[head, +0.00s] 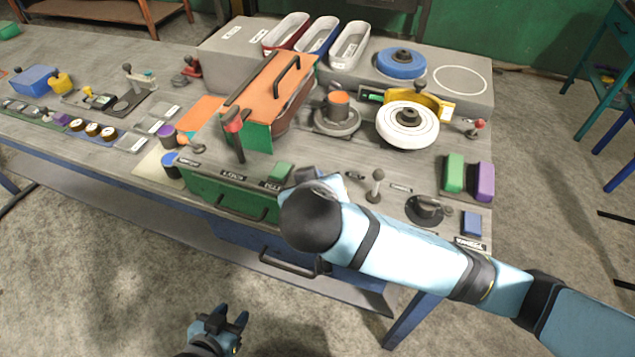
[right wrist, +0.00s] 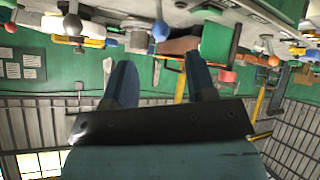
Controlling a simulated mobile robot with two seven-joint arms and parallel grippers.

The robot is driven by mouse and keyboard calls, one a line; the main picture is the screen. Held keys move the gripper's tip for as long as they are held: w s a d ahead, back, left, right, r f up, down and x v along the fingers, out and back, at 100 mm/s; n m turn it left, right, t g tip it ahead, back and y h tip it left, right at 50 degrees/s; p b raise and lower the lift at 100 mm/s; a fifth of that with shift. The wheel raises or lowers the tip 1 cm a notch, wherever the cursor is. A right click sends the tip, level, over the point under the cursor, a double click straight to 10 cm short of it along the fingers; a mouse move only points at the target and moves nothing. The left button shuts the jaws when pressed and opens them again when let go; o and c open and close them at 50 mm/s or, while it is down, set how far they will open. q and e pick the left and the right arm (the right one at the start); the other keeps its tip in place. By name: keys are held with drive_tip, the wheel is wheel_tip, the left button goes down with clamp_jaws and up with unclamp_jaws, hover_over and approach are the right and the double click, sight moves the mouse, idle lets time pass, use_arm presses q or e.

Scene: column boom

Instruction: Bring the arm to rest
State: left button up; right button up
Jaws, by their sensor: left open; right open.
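My right arm (head: 405,247) comes in from the right in the head view and reaches over the front edge of the workbench (head: 345,160). Its dark wrist end (head: 310,220) is above the bench front, and it hides its gripper there. In the right wrist view my right gripper (right wrist: 160,70) has its two fingers apart with nothing held between them. That picture appears upside down, with bench items along the top. My left gripper (head: 231,316) is low at the bottom of the head view, over the floor in front of the bench, open and empty.
An orange-lidded box (head: 273,85), a white wheel (head: 407,125), a blue disc (head: 401,64) and a small lever (head: 376,186) stand on the bench. Green (head: 454,173) and purple (head: 484,182) blocks are near its right end. The floor in front (head: 90,270) is clear.

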drive_tip(key=shift+v, duration=1.05)
drive_tip(key=s+d+f+m+g, duration=0.1)
drive_tip(key=s+d+f+g, duration=0.1)
drive_tip(key=s+d+f, duration=0.55)
drive_tip(key=s+d+f+g, duration=0.2)
drive_tip(key=s+d+f, duration=0.15)
drive_tip(key=d, duration=0.65)
drive_tip(key=s+d+f+m+g, duration=0.15)
drive_tip(key=s+d+f, duration=0.25)
drive_tip(key=s+d, duration=0.4)
drive_tip(key=w+a+f+n+t+y+p, duration=0.1)
drive_tip(key=w+a+f+t+y+p, duration=0.2)
drive_tip(key=f, duration=0.5)
drive_tip(key=w+a+t+p, duration=0.1)
drive_tip(key=w+t+p, duration=0.1)
drive_tip(key=w+t, duration=0.1)
drive_tip(key=shift+w+a+f+n, duration=0.2)
drive_tip(key=shift+w+f+n, duration=0.05)
drive_tip(key=shift+w+n, duration=0.1)
